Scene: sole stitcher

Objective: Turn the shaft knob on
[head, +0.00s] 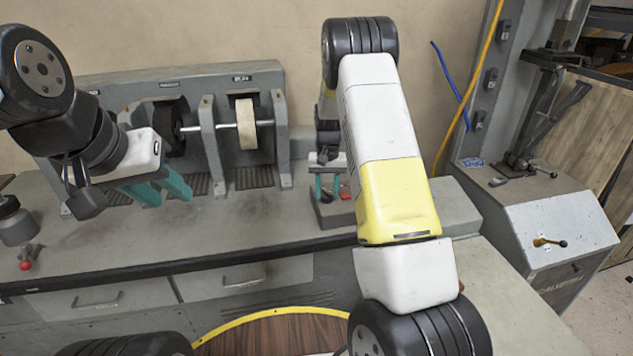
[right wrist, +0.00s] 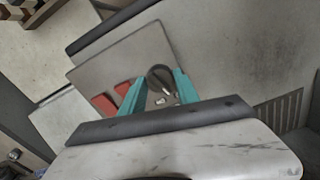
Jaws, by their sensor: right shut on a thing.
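The shaft knob (right wrist: 161,77) is a dark round knob on a grey control box, seen in the right wrist view. My right gripper (right wrist: 163,83) has its teal fingers on either side of the knob and is shut on it. In the head view my right gripper (head: 328,186) is at the small control box (head: 336,215) on the bench, and the knob is hard to make out there. My left gripper (head: 172,194) is open and empty, its teal fingers apart above the bench, in front of the grinding machine.
Two red switches (right wrist: 103,103) sit beside the knob on the box. The grey machine (head: 220,78) with a shaft and wheel (head: 246,122) stands at the back. A lever cabinet (head: 555,235) stands at right. The front middle of the bench (head: 235,222) is clear.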

